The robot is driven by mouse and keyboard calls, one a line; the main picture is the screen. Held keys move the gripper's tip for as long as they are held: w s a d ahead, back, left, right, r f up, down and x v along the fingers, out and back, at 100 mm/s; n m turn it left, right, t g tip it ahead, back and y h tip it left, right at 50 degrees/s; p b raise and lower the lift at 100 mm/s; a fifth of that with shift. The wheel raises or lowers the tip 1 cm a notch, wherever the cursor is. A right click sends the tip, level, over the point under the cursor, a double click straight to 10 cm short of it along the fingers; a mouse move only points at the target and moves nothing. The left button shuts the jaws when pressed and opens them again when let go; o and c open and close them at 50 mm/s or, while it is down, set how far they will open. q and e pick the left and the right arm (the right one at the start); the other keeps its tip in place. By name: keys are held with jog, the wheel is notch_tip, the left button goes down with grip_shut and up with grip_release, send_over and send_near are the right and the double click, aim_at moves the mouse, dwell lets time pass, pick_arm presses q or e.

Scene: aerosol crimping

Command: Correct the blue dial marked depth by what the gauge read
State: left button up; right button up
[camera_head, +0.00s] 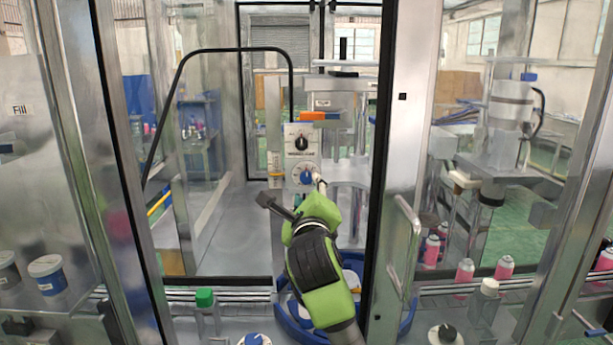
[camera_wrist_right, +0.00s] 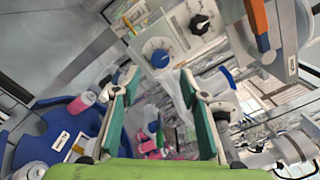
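The blue dial (camera_head: 306,176) sits on a white round plate on the front of the machine head, below a black dial (camera_head: 301,143). In the right wrist view the blue dial (camera_wrist_right: 160,58) lies just beyond the fingertips, roughly between them. My right gripper (camera_head: 293,190) reaches up to it from below. In the wrist view its two green-padded fingers (camera_wrist_right: 160,80) are spread apart with nothing between the pads. The dial's scale marks are too small to read. I cannot make out a gauge reading. My left gripper is in neither view.
A door frame post (camera_head: 405,150) stands close to the right of my right arm. A blue round holder (camera_head: 285,318) lies below the arm. An orange block (camera_head: 313,116) sits above the dials. Pink cans (camera_head: 465,270) stand at the right.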

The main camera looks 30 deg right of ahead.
aim_at(306, 178)
jog(key=p+x, duration=0.1)
jog(key=x, duration=0.5)
jog(key=shift+w+r, duration=0.1)
jog(key=shift+w+d+p, duration=0.35)
jog(key=shift+w+p, duration=0.05)
jog(key=shift+w, duration=0.25)
jog(key=c, duration=1.1)
